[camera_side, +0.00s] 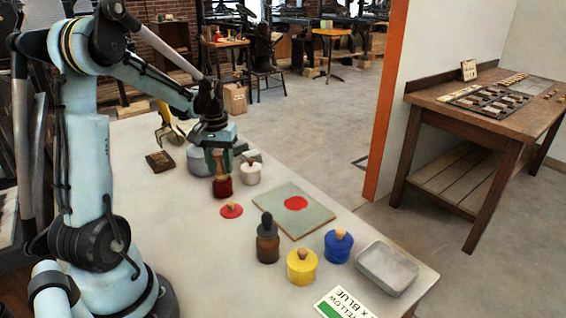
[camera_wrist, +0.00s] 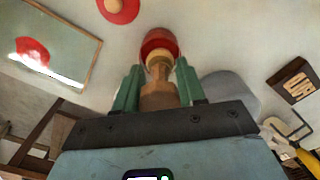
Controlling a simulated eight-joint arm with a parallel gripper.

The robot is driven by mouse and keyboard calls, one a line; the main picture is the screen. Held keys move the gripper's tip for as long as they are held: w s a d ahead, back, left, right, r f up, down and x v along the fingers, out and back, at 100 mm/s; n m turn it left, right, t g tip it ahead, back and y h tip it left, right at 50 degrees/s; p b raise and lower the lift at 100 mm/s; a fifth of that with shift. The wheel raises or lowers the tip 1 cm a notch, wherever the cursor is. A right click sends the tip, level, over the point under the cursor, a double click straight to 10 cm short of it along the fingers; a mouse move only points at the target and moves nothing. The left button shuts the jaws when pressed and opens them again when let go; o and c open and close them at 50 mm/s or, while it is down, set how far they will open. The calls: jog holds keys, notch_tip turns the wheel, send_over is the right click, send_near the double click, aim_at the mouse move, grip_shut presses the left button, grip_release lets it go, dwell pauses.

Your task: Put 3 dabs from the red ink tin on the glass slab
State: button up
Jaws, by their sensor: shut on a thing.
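The red ink tin (camera_side: 222,188) stands open on the pale table, below my gripper (camera_side: 219,163). My gripper, with green fingers, points down and is shut on a wooden dabber (camera_wrist: 158,97). The dabber's lower end is at or in the tin's mouth; I cannot tell how deep. In the wrist view the red tin (camera_wrist: 158,40) lies just beyond the fingertips (camera_wrist: 157,74). The red lid (camera_side: 231,211) with its wooden knob lies on the table nearby. The glass slab (camera_side: 268,208) lies flat to the right and bears one large red patch (camera_side: 295,203).
A white tin (camera_side: 251,176) and a grey pot (camera_side: 197,161) stand close to the red tin. A brown bottle (camera_side: 267,242), yellow tin (camera_side: 301,268), blue tin (camera_side: 338,248) and metal tray (camera_side: 386,268) stand in front of the slab. A dark block (camera_side: 160,161) lies behind left.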

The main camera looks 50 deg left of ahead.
aim_at(219, 152)
jog(key=shift+f, duration=0.6)
dwell(1.5)
jog(key=shift+r, duration=3.55)
jog(key=w+d+f, duration=0.1)
jog(key=w+d, duration=0.4)
jog(key=d, duration=0.4)
jog(key=w+d+f, duration=0.1)
jog(key=w+d, duration=0.4)
jog(key=d, duration=0.3)
jog(key=shift+s+f, duration=0.1)
jog(key=shift+f, duration=2.95)
jog(key=shift+f, duration=0.55)
